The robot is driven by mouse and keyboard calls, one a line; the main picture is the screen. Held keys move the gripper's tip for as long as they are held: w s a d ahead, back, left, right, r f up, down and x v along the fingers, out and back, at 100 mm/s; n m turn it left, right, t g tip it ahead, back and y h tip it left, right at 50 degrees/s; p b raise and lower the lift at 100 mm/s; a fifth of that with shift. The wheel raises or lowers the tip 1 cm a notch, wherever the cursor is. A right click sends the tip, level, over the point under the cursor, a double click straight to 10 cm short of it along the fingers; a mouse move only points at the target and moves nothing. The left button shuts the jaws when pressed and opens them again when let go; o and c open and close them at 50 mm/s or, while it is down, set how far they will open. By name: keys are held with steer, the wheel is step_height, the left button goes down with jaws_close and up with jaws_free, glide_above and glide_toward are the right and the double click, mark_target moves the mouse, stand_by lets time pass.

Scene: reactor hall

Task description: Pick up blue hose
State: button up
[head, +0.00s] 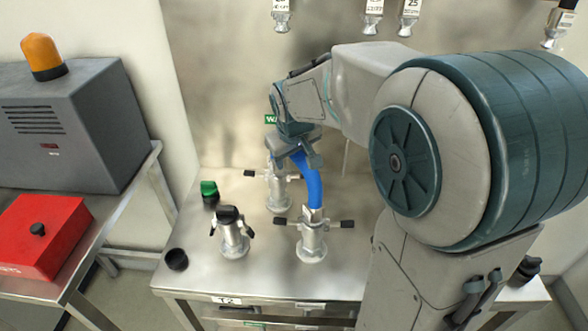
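The blue hose (311,180) arches over the steel table, its near end in the metal fitting (312,238) at the front. Its far end runs up under my gripper (299,157), near the rear metal fitting (278,187). My gripper is at the top of the hose, with its fingers pointing down around or just beside it. I cannot tell whether the fingers are closed on the hose. The hose's far end is partly hidden by the gripper.
A third fitting with a black cap (232,233) stands left of the hose. A green cap (209,190) and a black cup (176,259) are on the table's left side. A red box (40,236) and grey cabinet (75,125) stand on the left bench. Labelled nozzles (372,16) hang above.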

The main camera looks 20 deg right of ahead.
jaws_close()
steer(key=shift+r, duration=0.1)
